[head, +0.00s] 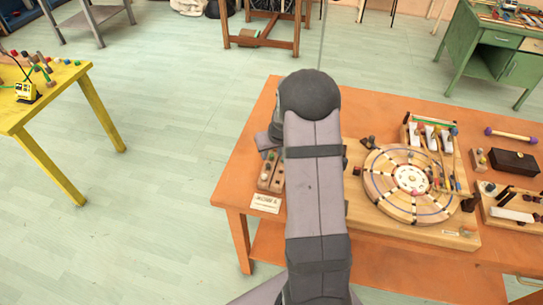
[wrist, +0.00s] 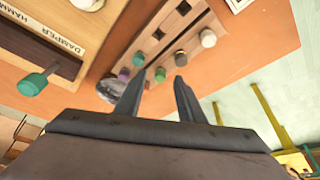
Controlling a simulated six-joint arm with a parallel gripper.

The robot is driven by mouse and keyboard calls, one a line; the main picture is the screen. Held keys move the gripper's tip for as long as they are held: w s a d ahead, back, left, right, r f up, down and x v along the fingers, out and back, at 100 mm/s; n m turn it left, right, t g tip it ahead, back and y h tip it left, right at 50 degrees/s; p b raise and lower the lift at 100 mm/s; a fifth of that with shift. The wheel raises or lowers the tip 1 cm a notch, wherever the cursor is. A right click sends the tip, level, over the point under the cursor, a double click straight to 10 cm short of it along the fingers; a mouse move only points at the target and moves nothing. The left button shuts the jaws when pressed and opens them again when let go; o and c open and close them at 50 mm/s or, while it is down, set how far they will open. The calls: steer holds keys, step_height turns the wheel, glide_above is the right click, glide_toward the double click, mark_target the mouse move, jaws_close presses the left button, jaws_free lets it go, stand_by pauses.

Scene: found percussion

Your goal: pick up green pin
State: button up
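In the wrist view a green pin (wrist: 138,58) stands in a wooden block (wrist: 158,36). A darker olive-green pin (wrist: 160,74) is close by, with a purple pin (wrist: 123,73), a brown pin (wrist: 181,58) and a white pin (wrist: 208,38). My gripper (wrist: 161,75) is open and empty, its fingertips near the row. The olive-green pin appears between the tips; the green pin lies by the left tip. I cannot tell the height gap. In the head view the block (head: 265,186) is partly hidden by my arm, and my gripper is hidden.
The block is near the left edge of the orange table (head: 236,188). A paper card (head: 266,203) lies in front of it. A round wooden wheel (head: 385,205) on a board is to the right. A teal knob (wrist: 33,84) sticks out at left in the wrist view.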

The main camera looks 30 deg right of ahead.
steer(key=shift+w+f, duration=0.15)
steer(key=shift+f, duration=0.3)
steer(key=shift+c, duration=0.3)
jaws_close()
steer(key=shift+r, duration=0.1)
